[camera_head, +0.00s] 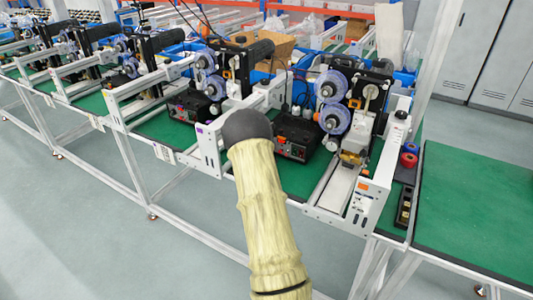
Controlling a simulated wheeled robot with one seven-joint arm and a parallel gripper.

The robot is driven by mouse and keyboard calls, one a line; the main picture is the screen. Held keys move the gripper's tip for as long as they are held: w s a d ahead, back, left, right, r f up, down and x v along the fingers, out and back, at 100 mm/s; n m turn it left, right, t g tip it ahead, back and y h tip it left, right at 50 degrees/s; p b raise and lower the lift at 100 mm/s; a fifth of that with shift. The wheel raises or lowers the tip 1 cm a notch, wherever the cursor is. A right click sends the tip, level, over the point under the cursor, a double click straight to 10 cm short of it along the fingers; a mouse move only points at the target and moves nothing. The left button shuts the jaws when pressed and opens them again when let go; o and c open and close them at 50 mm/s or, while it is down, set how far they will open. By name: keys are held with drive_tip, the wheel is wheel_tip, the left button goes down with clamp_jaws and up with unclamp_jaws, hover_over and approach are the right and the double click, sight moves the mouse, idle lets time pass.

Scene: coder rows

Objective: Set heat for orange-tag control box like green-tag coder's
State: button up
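A black control box (296,136) stands on the green bench left of the rightmost coder (345,105). Small red-orange marks show on its front, too small to read. Another black control box (192,106) stands farther left beside the second coder (220,78). An orange patch (364,186) is on the white end plate of the rightmost coder's conveyor. A green tag cannot be made out against the green benches. Heat settings are unreadable. My arm (265,215), pale yellow with a dark rounded end, rises in front of the benches. My gripper is not in view.
A row of coders and white conveyor frames runs away to the left. A bare green tabletop (478,215) is at the right. Red and blue rolls (409,159) sit near its edge. Grey floor (70,220) is open in front. Grey cabinets (490,55) stand behind.

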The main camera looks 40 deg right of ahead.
idle(0.4)
drive_tip(key=o, duration=1)
drive_tip(key=shift+a, duration=0.1)
drive_tip(key=b+v, duration=0.2)
drive_tip(key=v, duration=1.5)
drive_tip(key=shift+a, duration=0.1)
